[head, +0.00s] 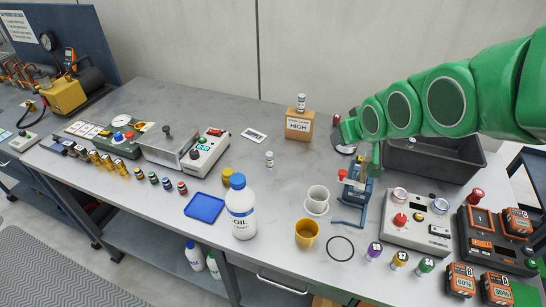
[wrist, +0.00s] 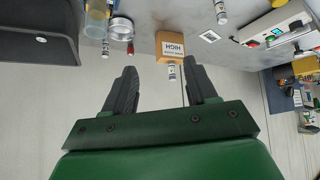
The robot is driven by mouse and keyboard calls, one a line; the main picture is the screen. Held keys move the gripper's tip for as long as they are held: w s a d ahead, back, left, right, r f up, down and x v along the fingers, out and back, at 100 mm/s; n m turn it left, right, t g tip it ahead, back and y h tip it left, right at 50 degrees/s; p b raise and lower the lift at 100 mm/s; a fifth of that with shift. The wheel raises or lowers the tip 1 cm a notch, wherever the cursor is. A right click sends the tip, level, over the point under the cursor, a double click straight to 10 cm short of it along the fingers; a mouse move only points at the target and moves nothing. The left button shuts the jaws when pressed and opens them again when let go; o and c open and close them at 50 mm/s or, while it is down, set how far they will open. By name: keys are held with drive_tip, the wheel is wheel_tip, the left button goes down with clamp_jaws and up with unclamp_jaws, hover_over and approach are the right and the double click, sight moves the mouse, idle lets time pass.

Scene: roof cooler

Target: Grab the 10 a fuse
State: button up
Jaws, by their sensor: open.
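Several small white cylinders with dark print look like fuses, but their ratings are too small to read, so I cannot tell which is the 10 A fuse. One (head: 301,102) stands upright on top of a tan block marked HIGH (head: 299,126). It also shows in the wrist view (wrist: 172,71), appearing between my fingertips but farther off.
A dark bin (head: 470,165) stands at the right, beneath my arm. A printed card (head: 254,135) lies left of the block. The back bench left of it is clear.

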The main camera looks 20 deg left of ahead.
drive_tip(key=w+a+n+y, duration=0.2)
drive_tip(key=w+a+y, duration=0.1)
drive_tip(key=a, duration=0.7)
wheel_tip(320, 180, up, 2)
drive_tip(key=n+t+y, duration=0.1)
drive_tip(key=y, duration=0.3)
hover_over(267, 154)
drive_tip(key=s+d, duration=0.3)
drive_tip(key=d, duration=0.2)
wheel_tip(267, 154, down, 19)
drive_tip(key=shift+a+f, duration=0.1)
drive_tip(key=shift+f+x, duration=0.1)
drive_tip(key=shift+x, duration=1.85)
drive_tip(key=shift+f+x, duration=0.15)
drive_tip(key=shift+x, duration=1.8)
drive_tip(key=shift+c, duration=0.3)
clamp_jaws()
